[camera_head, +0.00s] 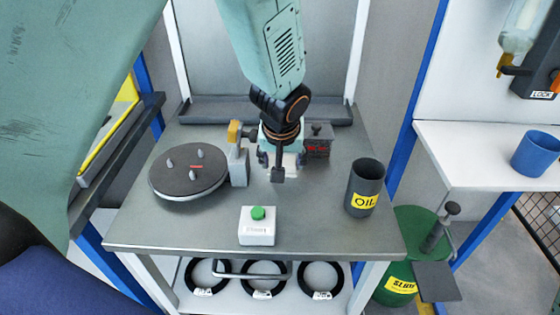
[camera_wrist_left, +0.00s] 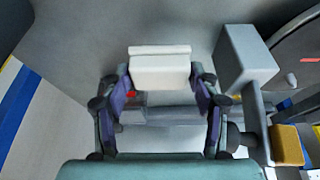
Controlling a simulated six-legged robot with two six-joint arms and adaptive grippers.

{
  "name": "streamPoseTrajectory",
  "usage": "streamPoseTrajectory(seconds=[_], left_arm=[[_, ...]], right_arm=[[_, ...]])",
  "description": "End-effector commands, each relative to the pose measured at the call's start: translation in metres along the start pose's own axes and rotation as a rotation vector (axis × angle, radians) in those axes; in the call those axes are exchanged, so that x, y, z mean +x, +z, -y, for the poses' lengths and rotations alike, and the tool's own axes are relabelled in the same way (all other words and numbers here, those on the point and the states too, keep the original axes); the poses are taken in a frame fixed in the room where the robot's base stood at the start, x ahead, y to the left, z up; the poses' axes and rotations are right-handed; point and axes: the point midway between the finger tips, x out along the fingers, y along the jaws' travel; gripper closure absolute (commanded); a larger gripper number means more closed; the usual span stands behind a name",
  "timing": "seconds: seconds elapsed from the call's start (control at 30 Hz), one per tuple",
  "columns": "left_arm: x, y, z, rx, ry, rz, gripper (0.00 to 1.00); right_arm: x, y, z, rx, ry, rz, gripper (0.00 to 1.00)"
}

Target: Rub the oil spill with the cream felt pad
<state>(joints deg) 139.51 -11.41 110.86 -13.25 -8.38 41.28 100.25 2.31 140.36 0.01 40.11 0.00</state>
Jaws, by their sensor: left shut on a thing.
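My left gripper (camera_head: 281,160) is low over the middle of the grey workbench (camera_head: 190,235). In the left wrist view, its two fingers (camera_wrist_left: 160,95) are shut on the cream felt pad (camera_wrist_left: 160,68), a pale block held between the tips. In the head view the pad is mostly hidden by the gripper. I cannot tell whether the pad touches the bench top. I cannot make out the oil spill in either view. My right gripper is not in view.
A dark turntable (camera_head: 188,172) with pegs stands left of the gripper, beside a grey post (camera_head: 238,165). A grey block with red marking (camera_head: 318,143) is behind right. A dark OIL cup (camera_head: 365,187) stands right and a green-button box (camera_head: 258,226) in front.

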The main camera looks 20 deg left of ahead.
Motion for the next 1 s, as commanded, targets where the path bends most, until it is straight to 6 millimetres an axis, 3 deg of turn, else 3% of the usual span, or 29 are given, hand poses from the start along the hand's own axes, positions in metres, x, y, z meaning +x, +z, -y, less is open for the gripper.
streamPoseTrajectory(seconds=[0.4,1.0], left_arm=[[-0.035,-0.020,0.001,0.006,0.003,-0.001,0.68],[-0.035,-0.021,0.002,0.007,0.004,0.000,0.68]], right_arm=[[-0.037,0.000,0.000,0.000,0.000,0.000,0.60],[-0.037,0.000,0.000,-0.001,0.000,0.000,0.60]])
